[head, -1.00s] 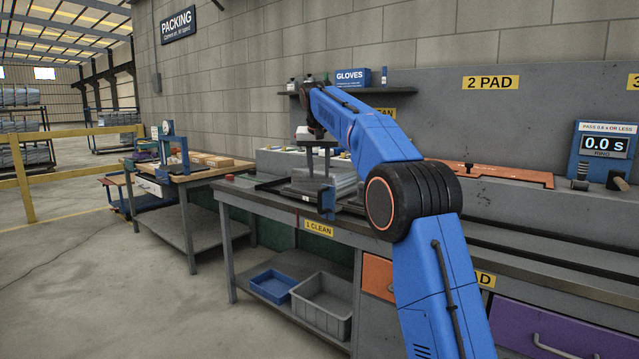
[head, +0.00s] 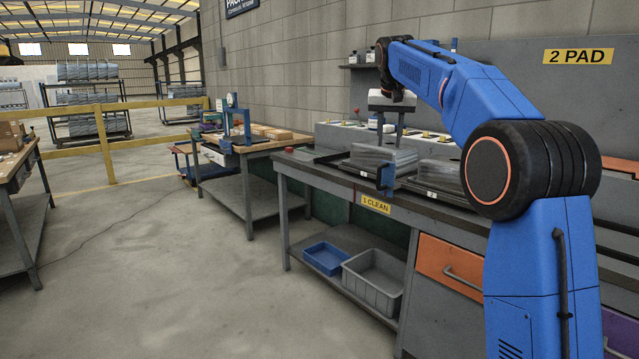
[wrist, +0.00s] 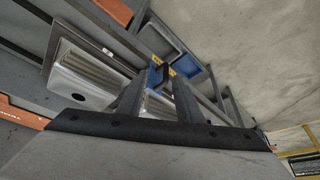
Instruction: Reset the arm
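My gripper (head: 388,160) hangs down from the blue arm (head: 440,80) over the front part of the grey bench at the "1 CLEAN" sign (head: 376,204). How far the fingertips are above the bench is hard to tell.
A blue tray (head: 330,255) and a grey tub (head: 373,280) sit on the bench's lower shelf. A wall shelf (head: 362,67) is behind the arm. A wooden packing table (head: 245,145) stands to the left. The floor (head: 170,280) in front is mostly open.

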